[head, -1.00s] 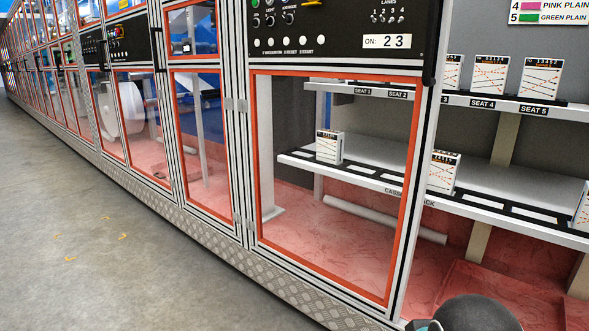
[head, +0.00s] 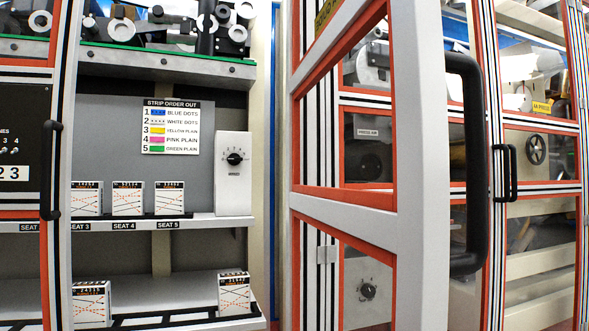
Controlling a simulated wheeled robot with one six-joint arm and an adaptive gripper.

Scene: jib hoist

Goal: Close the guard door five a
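A guard door (head: 420,110) with a pale frame, orange seals and clear panes stands swung open, edge towards me, in the middle of the head view. Its long black handle (head: 466,165) is on the near, right-hand side of that frame. A yellow label (head: 327,14) near its top is cut off and I cannot read a door number on it. The bay to its left is open, with a grey back wall (head: 110,115). My gripper is not in view.
In the bay, a shelf (head: 195,224) holds several white cards, with more on the lower shelf. A rotary-switch box (head: 234,172) and a strip order sign (head: 171,127) are on the back wall. Closed guard doors with a black handle (head: 505,172) stand at the right.

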